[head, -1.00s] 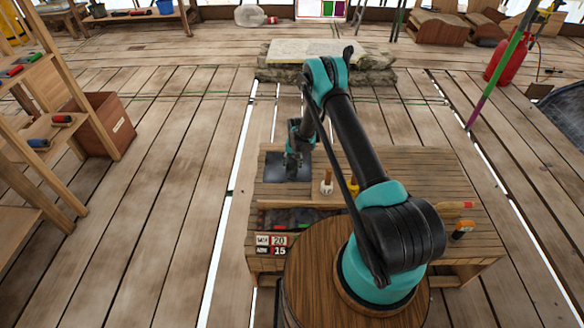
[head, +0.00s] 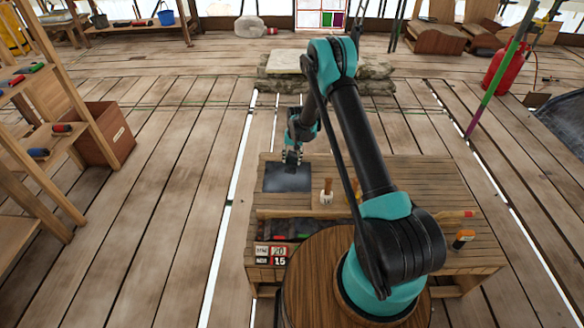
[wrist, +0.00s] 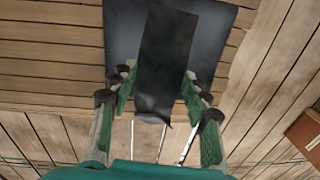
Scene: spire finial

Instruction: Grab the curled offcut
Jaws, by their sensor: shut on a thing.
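The curled offcut (wrist: 167,60) is a dark grey strip between the fingers of my gripper (wrist: 160,85) in the wrist view. Its near end is ragged and hangs between the green-padded fingers. My gripper is shut on it. Behind the strip lies a dark, flat square sheet (wrist: 120,35) on the planked bench. In the head view, my gripper (head: 292,158) is over the back edge of the dark sheet (head: 288,180). The offcut is too small and dark to make out there.
A stone plinth (head: 320,75) stands beyond. Open floor lies left.

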